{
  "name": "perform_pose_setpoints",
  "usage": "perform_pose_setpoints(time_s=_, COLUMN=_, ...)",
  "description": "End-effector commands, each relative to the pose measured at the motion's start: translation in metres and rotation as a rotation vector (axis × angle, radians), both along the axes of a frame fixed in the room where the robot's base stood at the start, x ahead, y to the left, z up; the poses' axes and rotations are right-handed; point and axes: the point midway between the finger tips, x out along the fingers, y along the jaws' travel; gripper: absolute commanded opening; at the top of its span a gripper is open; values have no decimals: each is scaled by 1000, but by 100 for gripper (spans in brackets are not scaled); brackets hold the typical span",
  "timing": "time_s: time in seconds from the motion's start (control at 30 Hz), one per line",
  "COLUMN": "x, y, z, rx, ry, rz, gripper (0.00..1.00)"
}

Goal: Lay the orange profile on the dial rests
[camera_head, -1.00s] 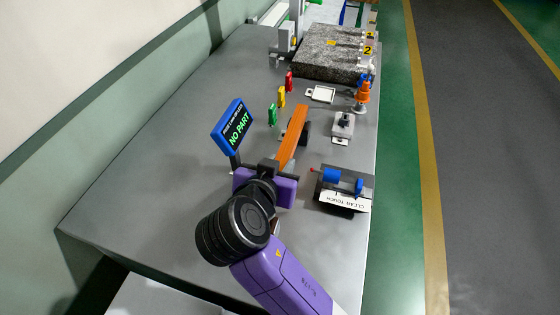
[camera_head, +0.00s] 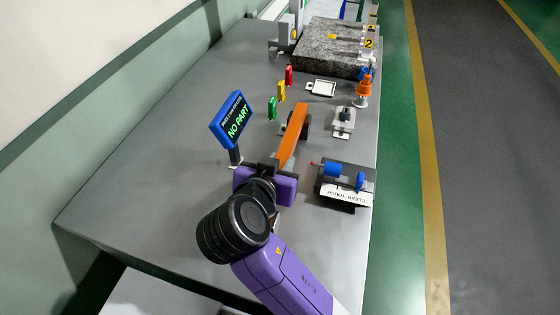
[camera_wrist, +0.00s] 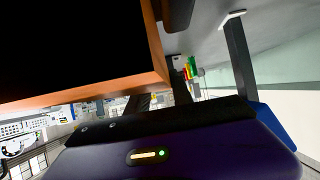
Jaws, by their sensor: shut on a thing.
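My purple gripper (camera_head: 268,170) is shut on the near end of the orange profile (camera_head: 292,138). The profile points away from me over the grey bench. In the wrist view the orange profile (camera_wrist: 80,90) runs across the upper left, its big face dark and its edges orange. Beside its far end in the head view is a dark rounded part (camera_head: 307,125), perhaps one of the dial rests, mostly hidden by the profile. I cannot tell whether the profile touches it. The display (camera_head: 232,119) left of the profile reads "NO PART".
Green (camera_head: 272,108), yellow (camera_head: 281,91) and red (camera_head: 289,75) tags stand behind the display. A blue device with a "CLEAR TOUCH" sign (camera_head: 345,195) sits right of my gripper. A grey fixture (camera_head: 343,122), an orange bottle-like thing (camera_head: 362,92) and a granite block (camera_head: 328,50) stand farther back. The bench's left part is clear.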

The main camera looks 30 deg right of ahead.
Motion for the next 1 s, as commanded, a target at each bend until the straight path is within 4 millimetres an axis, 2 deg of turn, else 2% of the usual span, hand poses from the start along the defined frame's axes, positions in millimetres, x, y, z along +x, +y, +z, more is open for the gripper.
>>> perform_pose_setpoints(time_s=0.1, x=0, y=0, z=-1, rx=0, ry=-2, rz=0, gripper=0)
perform_pose_setpoints(time_s=0.13, x=0, y=0, z=-1, rx=0, ry=-2, rz=0, gripper=31)
perform_pose_setpoints(time_s=0.23, x=0, y=0, z=-1, rx=0, ry=-2, rz=0, gripper=51)
perform_pose_setpoints(time_s=0.27, x=0, y=0, z=-1, rx=0, ry=-2, rz=0, gripper=52)
perform_pose_setpoints(time_s=0.67, x=-4, y=6, z=2, rx=0, ry=-2, rz=3, gripper=52)
perform_pose_setpoints(time_s=1.0, x=-37, y=38, z=28, rx=2, ry=-3, rz=3, gripper=52)
